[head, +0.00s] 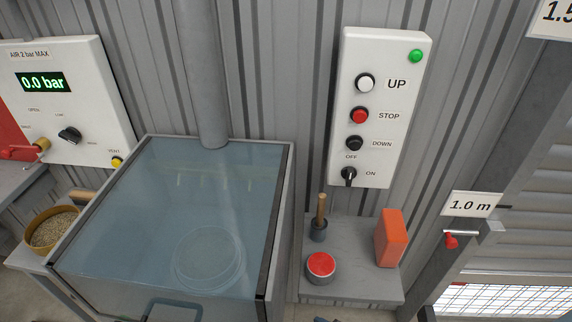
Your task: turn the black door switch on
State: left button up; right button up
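The black door switch (349,176) is a small rotary knob at the bottom of the white control box (386,110) on the corrugated wall. OFF is printed above it and ON to its right. Its handle looks roughly upright, towards OFF, but it is small and hard to read exactly. Above it on the box are a black DOWN button (354,143), a red STOP button (359,115), a white UP button (365,83) and a green lamp (415,56). Neither of my grippers can be made out in the head view.
Below the box, a grey shelf (350,286) holds a red-topped round tin (321,267), a wooden-handled tool in a dark cup (319,230) and an orange block (389,238). A glass-lidded case (180,200) stands left. The space before the switch looks clear.

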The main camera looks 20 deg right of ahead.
aim_at(349, 173)
jog(key=k+z, duration=0.1)
jog(key=z, duration=0.25)
jog(key=k+l+z, duration=0.1)
jog(key=z, duration=0.25)
jog(key=k+l+z, duration=0.1)
jog(key=z, duration=0.25)
jog(key=l, duration=0.1)
